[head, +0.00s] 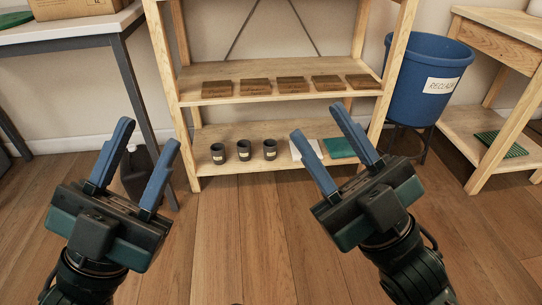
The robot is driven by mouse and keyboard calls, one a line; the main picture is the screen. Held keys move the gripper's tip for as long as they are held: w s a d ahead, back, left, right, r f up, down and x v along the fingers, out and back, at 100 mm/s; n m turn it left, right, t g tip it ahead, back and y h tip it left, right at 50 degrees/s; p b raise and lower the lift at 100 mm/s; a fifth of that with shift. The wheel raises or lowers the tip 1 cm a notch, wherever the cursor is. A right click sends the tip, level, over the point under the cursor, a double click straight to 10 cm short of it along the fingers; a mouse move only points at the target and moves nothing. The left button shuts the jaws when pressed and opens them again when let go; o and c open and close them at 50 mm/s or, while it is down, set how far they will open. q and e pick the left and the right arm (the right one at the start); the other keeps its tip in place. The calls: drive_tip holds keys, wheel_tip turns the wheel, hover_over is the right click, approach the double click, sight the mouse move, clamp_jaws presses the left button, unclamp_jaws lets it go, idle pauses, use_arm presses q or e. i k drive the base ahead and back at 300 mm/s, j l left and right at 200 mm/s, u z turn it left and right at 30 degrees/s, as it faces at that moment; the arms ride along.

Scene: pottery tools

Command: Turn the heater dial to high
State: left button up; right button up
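No heater or dial shows in the head view. My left gripper (141,166) is at the left, its two blue fingers spread apart with nothing between them. My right gripper (321,152) is right of the middle, also open and empty. Both are held above the wooden floor, in front of a wooden shelf unit (285,95), and neither appears to touch anything.
Several brown blocks (293,85) lie on the middle shelf. Dark cups (244,150) and a teal item (338,147) are on the bottom shelf. A blue "RECLAIM" bucket (415,95) stands right. A table (75,32) stands left, a dark jug (137,173) below. The foreground floor (235,240) is clear.

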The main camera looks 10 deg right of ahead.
sight(132, 147)
drive_tip(key=u, duration=0.85)
